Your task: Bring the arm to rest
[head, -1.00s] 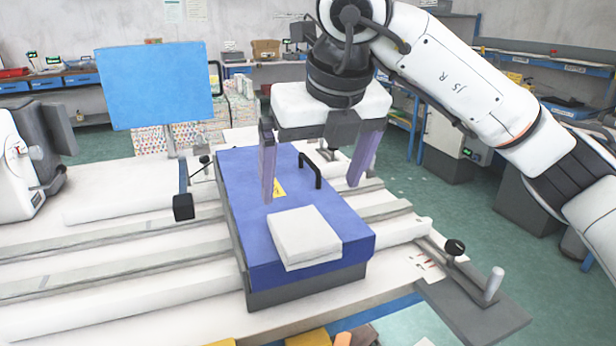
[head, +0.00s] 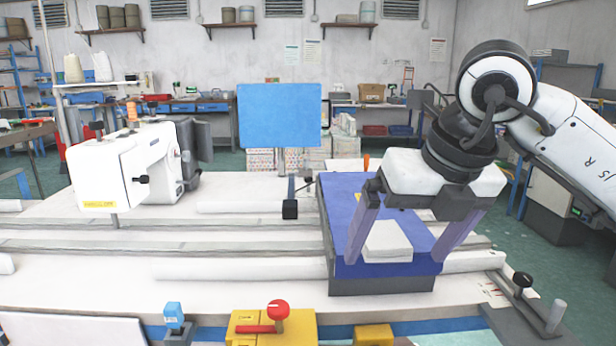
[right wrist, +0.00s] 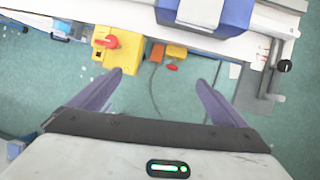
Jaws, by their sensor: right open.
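My right gripper (head: 410,245) is open, with its two purple fingers spread wide and nothing between them. In the head view it shows in front of the blue box (head: 345,215) and the white block (head: 388,241) on its top. In the right wrist view the fingers (right wrist: 155,90) point over the green floor at the table's front edge, apart from the blue box (right wrist: 232,15). My left gripper is not in view.
A white sewing machine (head: 125,168) stands on the table's left. A yellow box with a red switch (head: 272,325) sits at the front edge. A clamp with a black knob (head: 522,280) is at the right corner.

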